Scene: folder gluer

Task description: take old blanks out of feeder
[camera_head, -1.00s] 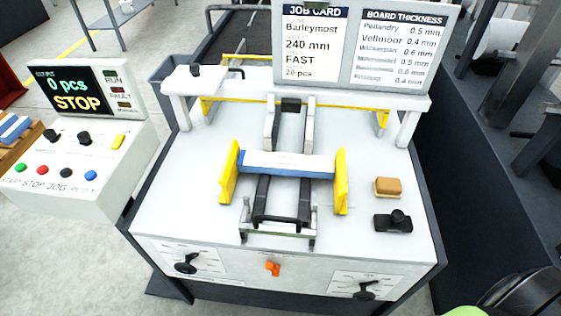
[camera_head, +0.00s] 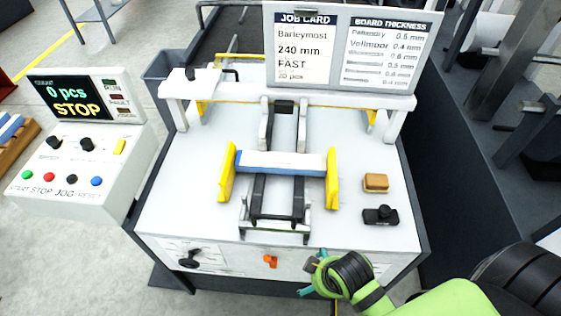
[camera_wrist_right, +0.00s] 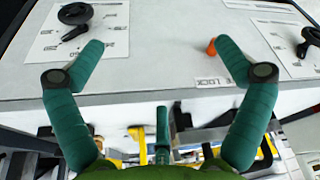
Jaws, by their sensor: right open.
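The old blanks (camera_head: 281,163) lie as a flat stack, white on top with a blue front edge, in the feeder on the white machine table (camera_head: 185,215). They sit between two yellow side guides (camera_head: 227,172) (camera_head: 332,178), above dark rails. My right gripper (camera_head: 308,277) is at the front edge of the machine, low and in front of the feeder, apart from the blanks. In the right wrist view its two teal fingers (camera_wrist_right: 157,52) are spread with nothing between them, facing the front panel. My left gripper is not in view.
The front panel carries an orange lever (camera_head: 270,261) and a black knob (camera_head: 189,259). A tan block (camera_head: 376,182) and a black device (camera_head: 380,215) lie right of the feeder. A control box (camera_head: 85,150) reading STOP stands left. A sign board (camera_head: 350,45) rises behind.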

